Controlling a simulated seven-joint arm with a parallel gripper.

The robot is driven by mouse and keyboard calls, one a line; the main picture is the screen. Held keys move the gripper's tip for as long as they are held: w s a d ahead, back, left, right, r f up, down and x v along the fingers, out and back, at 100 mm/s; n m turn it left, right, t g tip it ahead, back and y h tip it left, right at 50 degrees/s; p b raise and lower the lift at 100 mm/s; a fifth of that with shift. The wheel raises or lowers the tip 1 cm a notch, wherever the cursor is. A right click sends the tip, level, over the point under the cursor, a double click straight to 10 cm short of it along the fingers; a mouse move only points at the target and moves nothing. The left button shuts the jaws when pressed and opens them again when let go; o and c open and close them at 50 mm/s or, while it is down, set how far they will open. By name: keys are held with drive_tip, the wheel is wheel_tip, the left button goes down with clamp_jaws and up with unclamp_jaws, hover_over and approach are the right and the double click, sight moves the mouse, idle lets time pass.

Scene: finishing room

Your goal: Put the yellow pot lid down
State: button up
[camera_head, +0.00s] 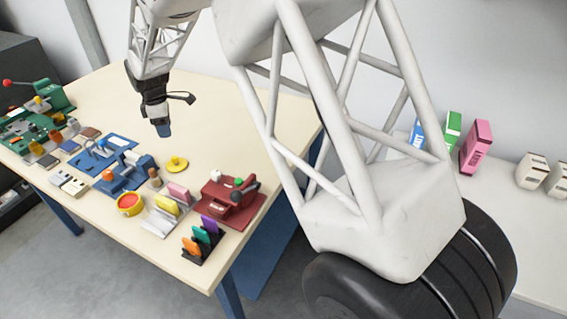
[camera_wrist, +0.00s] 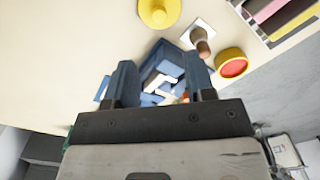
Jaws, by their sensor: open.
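The yellow pot lid (camera_head: 176,163) lies flat on the cream table, a round disc with a small knob on top. It also shows at the top of the wrist view (camera_wrist: 159,12), partly cut by the frame edge. My gripper (camera_head: 163,130) hangs above the table, behind the lid in the head view and apart from it. In the wrist view my gripper (camera_wrist: 160,82) has its two blue fingers spread wide with nothing held between them. A yellow pot with red contents (camera_head: 129,204) stands near the front table edge; it also shows in the wrist view (camera_wrist: 231,62).
A blue fixture (camera_head: 127,173), a wooden-handled stamp (camera_head: 154,178), a red machine (camera_head: 230,198) and a black rack of coloured pieces (camera_head: 202,241) surround the lid. Green equipment (camera_head: 38,115) crowds the left. The back of the table (camera_head: 220,105) is clear.

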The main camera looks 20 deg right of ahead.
drive_tip(key=s+d+r+m+t, duration=0.1)
drive_tip(key=s+d+r+m, duration=0.3)
drive_tip(key=s+d+r, duration=0.45)
drive_tip(key=s+d+r+m, duration=0.55)
drive_tip(key=s+d, duration=0.35)
drive_tip(key=s, duration=0.3)
drive_tip(key=s+d+m, duration=0.4)
drive_tip(key=s+d, duration=0.1)
drive_tip(key=s, duration=0.8)
drive_tip(key=s+d+f+m+t, duration=0.1)
drive_tip(key=s+d+m, duration=0.3)
drive_tip(key=s, duration=0.9)
drive_tip(key=shift+s+d+m+t, duration=0.3)
drive_tip(key=shift+s+d+m, duration=0.05)
drive_tip(key=shift+d, duration=0.5)
